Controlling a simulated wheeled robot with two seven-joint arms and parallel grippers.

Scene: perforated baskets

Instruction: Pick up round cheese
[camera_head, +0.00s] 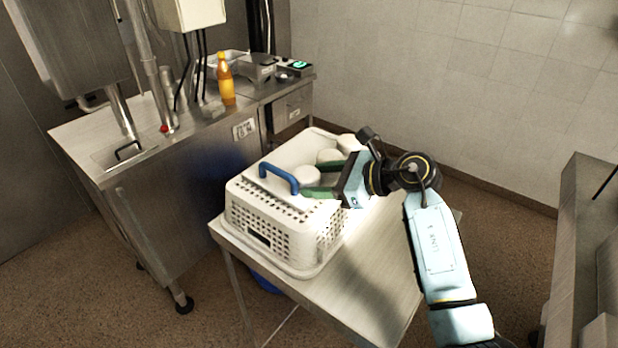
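Several round white cheeses sit in the white perforated basket (285,232). The nearest round cheese (307,176) lies behind the blue handle, with another cheese (329,156) and a third (349,142) farther back. My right gripper (316,180) reaches in from the right over the basket. Its two green fingers are spread apart, with the tips at the nearest cheese. I cannot tell whether they touch it. The gripper and wrist hide part of the basket's right side. My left gripper is not in view.
The basket's blue handle (279,177) stands up near the fingertips. The basket rests on a metal table (345,290) with bare room at the front right. A steel counter (190,165) at the left carries an orange bottle (226,82). Another metal surface stands at the far right.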

